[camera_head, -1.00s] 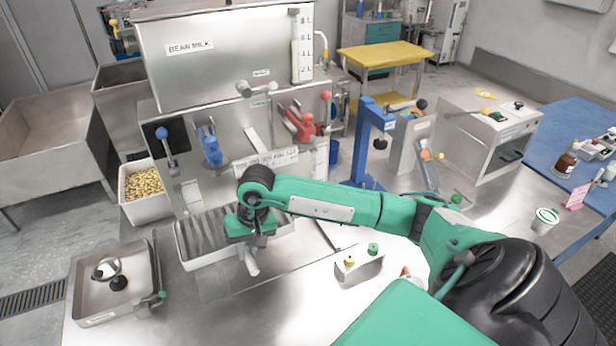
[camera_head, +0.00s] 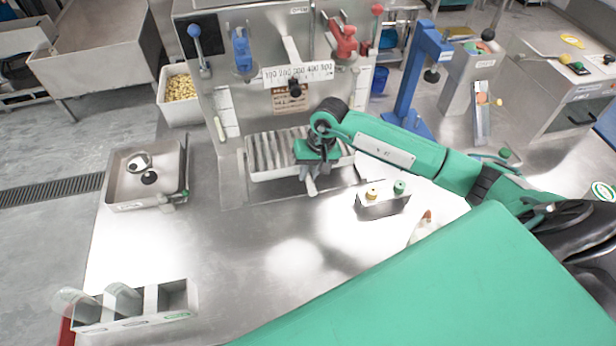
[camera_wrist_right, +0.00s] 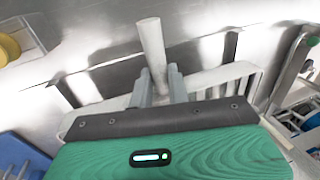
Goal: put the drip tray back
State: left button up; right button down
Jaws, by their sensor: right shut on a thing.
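The drip tray (camera_head: 268,153) is a pale, slatted tray low at the front of the bean machine, between its side walls. Its slats and near rim show; its far end is partly hidden by shadow and its right part by my arm. My right gripper (camera_head: 313,178) is at the tray's front, shut on its short stub handle. In the right wrist view, the handle (camera_wrist_right: 152,45) stands out between the two fingers (camera_wrist_right: 160,88), and the tray's pale rim (camera_wrist_right: 235,74) shows beside them. Whether the tray is fully seated cannot be told. My left gripper is not in view.
A small block with two knobs (camera_head: 382,203) stands right of the tray. A steel pan (camera_head: 125,190) is at left, and a divided holder (camera_head: 135,322) is at the front left. The bean machine (camera_head: 228,110) rises behind. The steel counter (camera_head: 255,245) in front is clear.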

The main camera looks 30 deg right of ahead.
jog(key=x, duration=0.2)
jog(key=shift+f+p, duration=0.35)
jog(key=shift+f, duration=0.05)
notch_tip(320, 180, down, 3)
jog(key=shift+d+f+p, duration=0.1)
jog(key=shift+p, duration=0.55)
jog(key=shift+f, duration=0.3)
jog(key=c, duration=1.8)
grip_release()
jog(key=shift+b, duration=0.35)
jog(key=o, duration=0.5)
jog(key=shift+c, duration=0.2)
